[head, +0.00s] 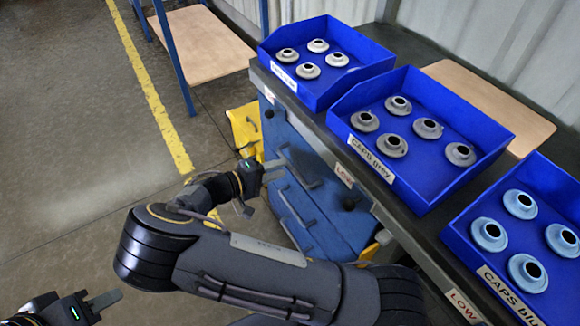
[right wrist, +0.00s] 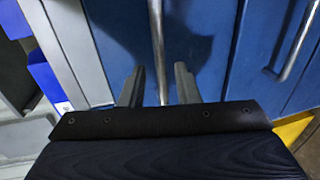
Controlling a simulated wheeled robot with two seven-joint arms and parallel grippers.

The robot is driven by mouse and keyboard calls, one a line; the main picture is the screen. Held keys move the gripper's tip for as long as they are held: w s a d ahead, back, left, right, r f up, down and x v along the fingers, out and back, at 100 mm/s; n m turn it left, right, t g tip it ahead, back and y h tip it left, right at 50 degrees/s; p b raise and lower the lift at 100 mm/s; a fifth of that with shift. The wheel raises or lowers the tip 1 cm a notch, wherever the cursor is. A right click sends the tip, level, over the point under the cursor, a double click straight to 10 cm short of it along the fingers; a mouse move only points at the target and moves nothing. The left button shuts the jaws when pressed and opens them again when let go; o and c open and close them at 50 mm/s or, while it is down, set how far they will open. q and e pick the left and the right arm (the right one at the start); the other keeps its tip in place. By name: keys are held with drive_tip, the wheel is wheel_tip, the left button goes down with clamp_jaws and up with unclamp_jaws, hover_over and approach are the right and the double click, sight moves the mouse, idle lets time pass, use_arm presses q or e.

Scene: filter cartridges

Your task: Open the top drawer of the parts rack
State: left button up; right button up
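The blue parts rack (head: 335,213) stands under the workbench, with grey bar handles on its drawer fronts. The top drawer's handle (head: 301,168) is just beyond my right gripper (head: 273,171) in the head view. In the right wrist view, a handle bar (right wrist: 157,40) runs between the two spread fingers of the right gripper (right wrist: 158,86), with a gap on each side. The drawer fronts look flush, with no drawer visibly pulled out. My left gripper (head: 103,301) is at the lower left, away from the rack; its finger opening cannot be made out.
On the workbench (head: 405,225) above the rack stand several blue bins (head: 420,195) of grey and light blue caps. A yellow object (head: 243,128) is beside the rack. A shelf with a wooden board (head: 200,45) stands behind. Floor on the left is clear.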

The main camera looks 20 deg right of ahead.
sight(290, 164)
drive_tip(key=shift+x, duration=2.25)
clamp_jaws()
